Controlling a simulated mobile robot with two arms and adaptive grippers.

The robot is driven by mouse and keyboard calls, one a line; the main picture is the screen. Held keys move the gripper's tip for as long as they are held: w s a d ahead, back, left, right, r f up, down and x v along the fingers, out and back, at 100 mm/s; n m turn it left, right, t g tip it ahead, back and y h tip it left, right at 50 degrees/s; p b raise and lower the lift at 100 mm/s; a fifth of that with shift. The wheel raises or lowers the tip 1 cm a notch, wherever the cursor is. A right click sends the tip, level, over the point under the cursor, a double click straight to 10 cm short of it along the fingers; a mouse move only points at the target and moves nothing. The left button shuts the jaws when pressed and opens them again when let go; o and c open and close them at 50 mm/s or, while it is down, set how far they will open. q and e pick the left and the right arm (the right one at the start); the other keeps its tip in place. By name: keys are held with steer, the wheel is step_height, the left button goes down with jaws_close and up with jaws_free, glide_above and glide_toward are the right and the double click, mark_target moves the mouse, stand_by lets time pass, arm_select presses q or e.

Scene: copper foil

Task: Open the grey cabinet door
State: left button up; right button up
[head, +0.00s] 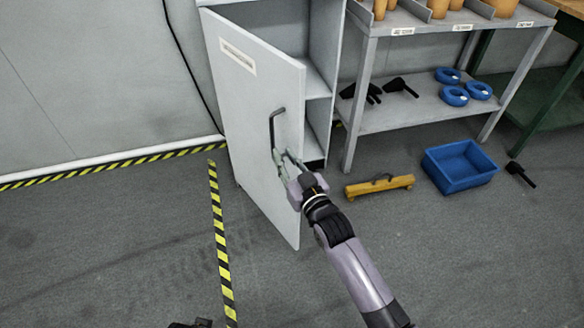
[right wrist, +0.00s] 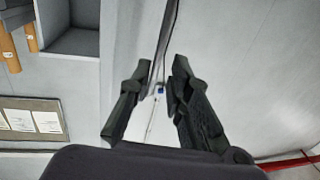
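The grey cabinet (head: 325,50) stands against the back wall in the head view. Its door (head: 245,110) is swung wide open toward me, and the inner shelves show to its right. A dark bar handle (head: 273,125) is on the door's face near its free edge. My right gripper (head: 283,160) is at the door, just below and beside the handle. In the right wrist view its fingers (right wrist: 157,85) are apart with nothing clearly gripped between them. Whether they touch the door cannot be told. A dark piece at the bottom edge may be my left gripper (head: 190,323), mostly cut off.
A grey shelf rack (head: 400,115) with blue rings (head: 455,96) and dark tools stands right of the cabinet. A yellow bar tool (head: 379,187) and a blue crate (head: 460,166) lie on the floor. Striped tape (head: 218,225) crosses the clear floor left of the door.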

steer(key=v, duration=0.3)
steer(key=shift+s+d, duration=0.15)
steer(key=shift+s, duration=0.25)
steer(key=shift+c, duration=0.5)
